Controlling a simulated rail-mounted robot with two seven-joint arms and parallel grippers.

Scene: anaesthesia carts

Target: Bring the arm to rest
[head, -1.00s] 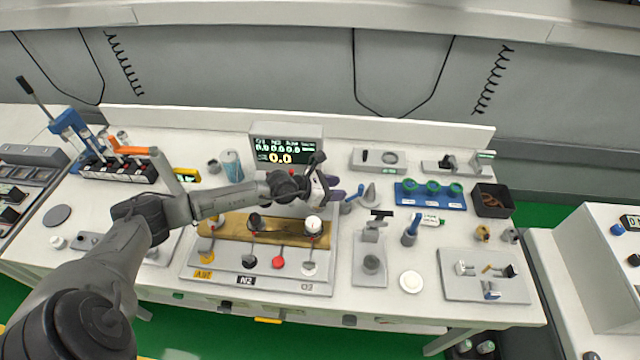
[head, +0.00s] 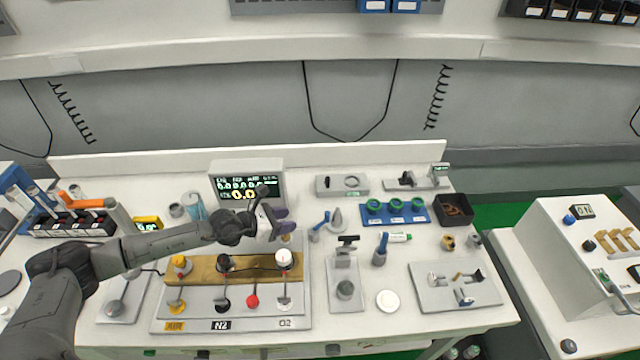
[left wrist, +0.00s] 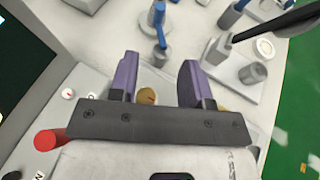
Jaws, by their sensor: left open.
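My left arm comes in from the left in the head view, and its left gripper (head: 282,222) is above the back right part of the gas panel (head: 240,315), in front of the display. In the left wrist view the two purple fingers (left wrist: 155,85) are apart, with nothing held between them. A round brass-coloured fitting (left wrist: 147,97) shows below and between the fingers. My right gripper is in neither view.
A display box (head: 246,166) stands behind the gripper. To its right are a blue-handled tool (head: 320,222), a grey stand (head: 345,290), a blue rack with green rings (head: 395,212) and a black bin (head: 454,210). The bench front right holds a grey plate (head: 440,302).

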